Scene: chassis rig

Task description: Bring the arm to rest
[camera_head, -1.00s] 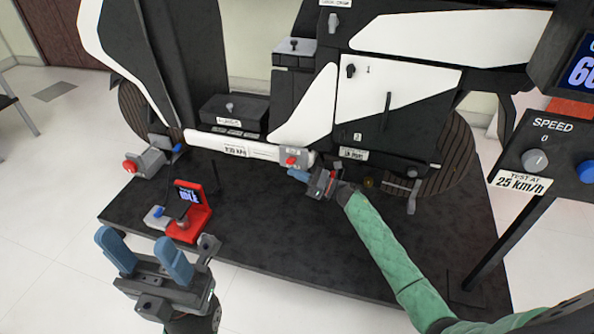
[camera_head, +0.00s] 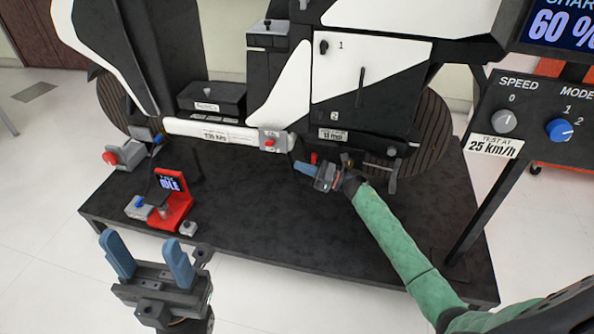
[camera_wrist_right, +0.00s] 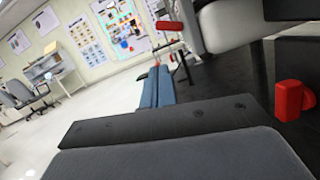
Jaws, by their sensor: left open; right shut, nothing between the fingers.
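My left gripper (camera_head: 148,262) is in the lower left of the head view, in front of the platform's front edge. Its two blue fingers stand apart with nothing between them. My right gripper (camera_head: 304,168) is at the end of the green-sleeved arm, in front of the lower part of the scooter-like rig (camera_head: 372,85). Its blue fingers point left and are shut, with nothing held. In the right wrist view its fingers (camera_wrist_right: 156,88) lie together.
A black platform (camera_head: 270,230) carries the rig. On it, a red stand with an IDLE screen (camera_head: 173,195) is at left, near a red-knobbed clamp (camera_head: 122,155). A white tube (camera_head: 215,132) runs along the rig. The SPEED panel (camera_head: 535,125) stands at right. A red knob (camera_wrist_right: 291,98) is close to my right gripper.

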